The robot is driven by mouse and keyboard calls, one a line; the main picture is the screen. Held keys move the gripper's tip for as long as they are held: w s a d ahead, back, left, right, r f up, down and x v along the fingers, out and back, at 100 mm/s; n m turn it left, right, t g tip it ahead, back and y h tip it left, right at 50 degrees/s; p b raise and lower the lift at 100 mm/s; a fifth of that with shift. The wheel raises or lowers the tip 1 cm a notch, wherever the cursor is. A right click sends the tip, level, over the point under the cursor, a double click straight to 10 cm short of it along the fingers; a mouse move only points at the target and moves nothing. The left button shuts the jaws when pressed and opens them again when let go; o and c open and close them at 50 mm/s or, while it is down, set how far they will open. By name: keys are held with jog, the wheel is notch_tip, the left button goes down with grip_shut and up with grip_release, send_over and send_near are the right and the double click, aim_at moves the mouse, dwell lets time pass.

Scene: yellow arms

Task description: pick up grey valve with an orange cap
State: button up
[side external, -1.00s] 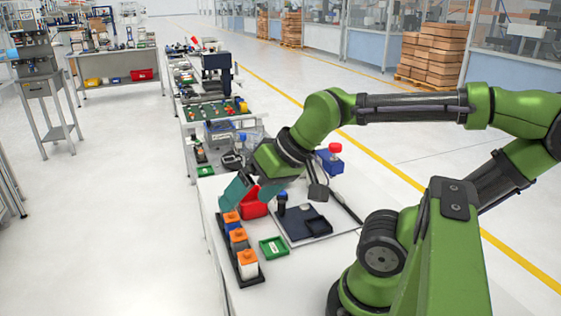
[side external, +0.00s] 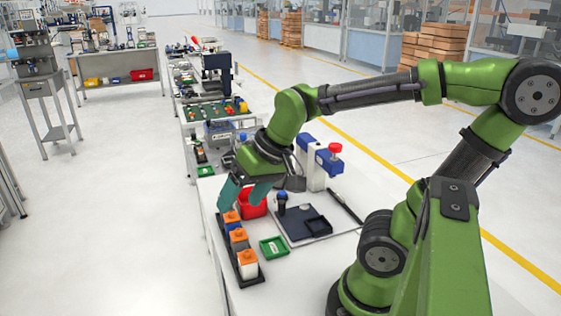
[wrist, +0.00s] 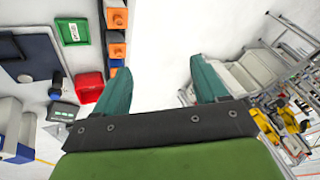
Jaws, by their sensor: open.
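In the wrist view the grey valve (wrist: 116,36) lies up and left of the finger gap. My gripper (side external: 240,205) is open and empty, with teal fingers pointing down above the tray's far end, near the blue valve. It is apart from the grey valve. In the wrist view its left finger (wrist: 162,68) hides the tray's lower end.
A red bin (side external: 253,209) sits close behind the right finger. A green box (side external: 273,247) lies right of the tray. A dark blue board (side external: 297,231) with a black-and-blue part is further right. A white-and-blue device (side external: 316,167) stands behind. White table shows around the tray.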

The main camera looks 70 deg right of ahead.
aim_at(238, 234)
jog(key=w+d+f+m+g+h, duration=0.2)
jog(key=w+d+f+m+g, duration=0.25)
jog(key=w+d, duration=0.3)
jog(key=shift+g, duration=0.35)
jog(key=f, duration=0.6)
jog(key=s+f, duration=0.1)
jog(key=f, duration=0.2)
jog(key=shift+d+f, duration=0.3)
jog(key=shift+f, duration=0.05)
jog(key=shift+w+a+f, duration=0.1)
jog(key=shift+a+f, duration=0.05)
jog(key=shift+f, duration=1.35)
jog(key=shift+w+a+f, duration=0.1)
jog(key=shift+a+f, duration=0.05)
jog(key=shift+f, duration=1.3)
jog(key=shift+c, duration=0.4)
jog(key=c, duration=1)
jog(key=shift+r, duration=0.1)
